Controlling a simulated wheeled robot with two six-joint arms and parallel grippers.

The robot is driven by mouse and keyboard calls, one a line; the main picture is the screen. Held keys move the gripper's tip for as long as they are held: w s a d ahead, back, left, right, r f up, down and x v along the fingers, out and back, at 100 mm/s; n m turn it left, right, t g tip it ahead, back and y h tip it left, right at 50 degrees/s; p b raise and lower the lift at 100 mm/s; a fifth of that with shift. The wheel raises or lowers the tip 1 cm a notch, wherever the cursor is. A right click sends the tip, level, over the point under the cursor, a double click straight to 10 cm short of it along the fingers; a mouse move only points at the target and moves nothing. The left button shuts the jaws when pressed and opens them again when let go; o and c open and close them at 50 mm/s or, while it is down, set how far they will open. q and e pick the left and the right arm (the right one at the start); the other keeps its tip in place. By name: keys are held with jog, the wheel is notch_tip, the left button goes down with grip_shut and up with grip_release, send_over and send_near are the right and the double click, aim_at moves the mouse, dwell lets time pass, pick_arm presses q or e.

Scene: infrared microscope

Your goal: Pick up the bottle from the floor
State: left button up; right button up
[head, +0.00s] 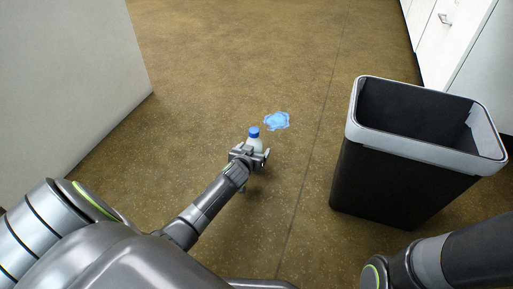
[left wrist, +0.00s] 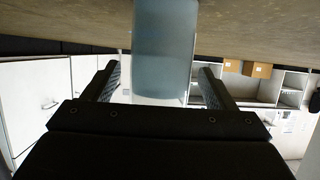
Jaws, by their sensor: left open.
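The bottle (head: 254,133), pale with a blue cap, stands upright on the brown floor just beyond my left gripper (head: 250,156). In the left wrist view the bottle (left wrist: 164,50) appears as a translucent grey-blue body between the two fingers of my left gripper (left wrist: 160,82). The fingers are open, with gaps visible on both sides of the bottle. The bottle's lower part is hidden behind the gripper in the head view. My right gripper is not in view; only part of my right arm shows at the lower right.
A crumpled blue item (head: 277,121) lies on the floor just beyond the bottle. A black bin (head: 400,165) with a grey rim stands to the right. A pale panel (head: 70,80) is at the left and white cabinets (head: 440,45) at the upper right. The floor between is clear.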

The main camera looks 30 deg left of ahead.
pick_arm(q)
jog(key=shift+w+f, duration=0.3)
jog(key=shift+w, duration=0.05)
jog(key=shift+w+a+r, duration=0.1)
jog(key=shift+r, duration=0.1)
jog(key=shift+c, duration=0.9)
jog(key=c, duration=1)
jog(key=shift+c, duration=0.4)
jog(key=shift+r, duration=0.1)
